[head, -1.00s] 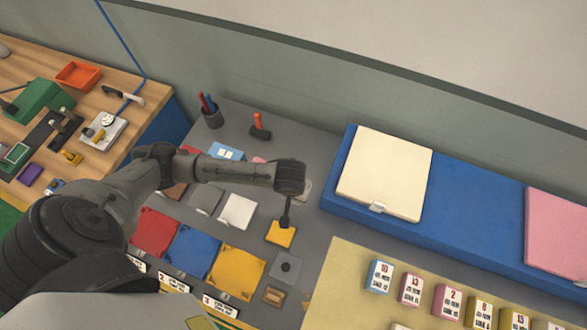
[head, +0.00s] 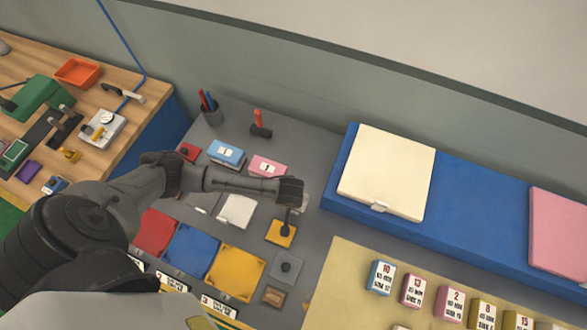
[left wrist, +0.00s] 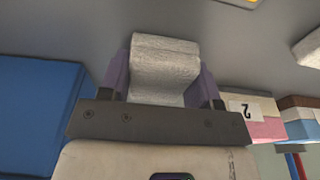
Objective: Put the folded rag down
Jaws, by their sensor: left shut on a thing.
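The folded rag (left wrist: 164,68) is pale grey-white and shows in the left wrist view. My left gripper (left wrist: 164,80) is shut on it, with one purple finger on each side. In the head view my left gripper (head: 290,207) is above the grey table (head: 318,183), left of the blue platform. The wrist hides most of the rag there. I cannot tell how far the rag is above the table. My right gripper is not in view.
A yellow square with a dark knob (head: 281,233) lies below the wrist. A white square (head: 237,211) and a pink block (head: 267,167) are close by. The blue platform (head: 330,200) bears a cream pad (head: 388,172). Bare grey table lies right of the pink block.

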